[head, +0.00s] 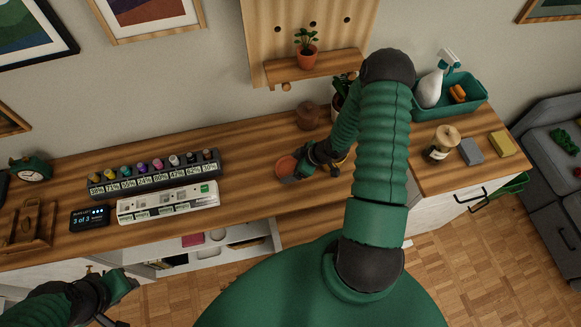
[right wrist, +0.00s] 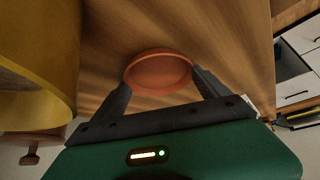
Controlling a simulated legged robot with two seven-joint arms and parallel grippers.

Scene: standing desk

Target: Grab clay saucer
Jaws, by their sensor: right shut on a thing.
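The clay saucer (right wrist: 160,72) is a shallow round terracotta dish. In the right wrist view it sits between the two fingers of my right gripper (right wrist: 165,90), which is shut on it. In the head view the saucer (head: 287,165) shows at the tip of my right gripper (head: 297,170), over the middle of the wooden desk. I cannot tell whether it touches the desk top. My left gripper (head: 122,300) is at the lower left, in front of the desk and away from the saucer. Its fingers are too unclear to read.
A yellow pot (right wrist: 45,60) is close beside my right gripper. A brown wooden pot (head: 308,115) and a potted plant (head: 345,98) stand behind it. To the left are a rack of labelled bottles (head: 155,180) and a white tray (head: 168,203). A green caddy (head: 458,98) is at right.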

